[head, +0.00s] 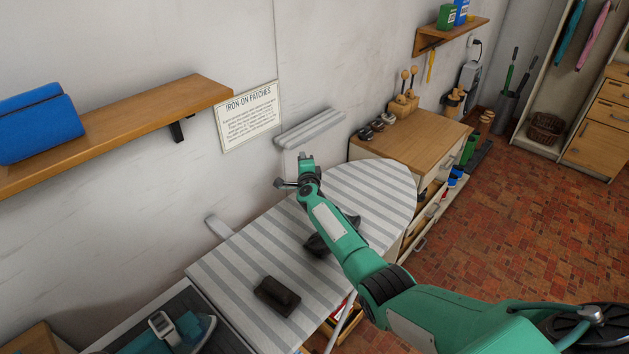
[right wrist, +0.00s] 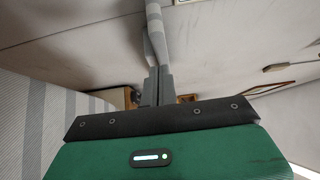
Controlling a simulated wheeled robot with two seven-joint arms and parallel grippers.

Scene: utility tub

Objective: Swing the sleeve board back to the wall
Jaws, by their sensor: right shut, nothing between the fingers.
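The sleeve board (head: 312,127) is a narrow grey-and-white striped board. In the head view it lies along the wall, below and right of the paper sign. My right gripper (head: 304,158) is just below and in front of it, over the far side of the ironing board. In the right wrist view the shut, empty fingers (right wrist: 158,72) point at the striped sleeve board (right wrist: 155,32), and their tips overlap its near end. I cannot tell whether they touch it. My left gripper is not in view.
A striped ironing board (head: 370,185) fills the space under my right arm, with a dark block (head: 277,296) on it. An iron (head: 172,328) rests at its left end. A wooden shelf (head: 150,115) is left, a wood-topped cabinet (head: 425,140) right. The tiled floor (head: 520,220) is clear.

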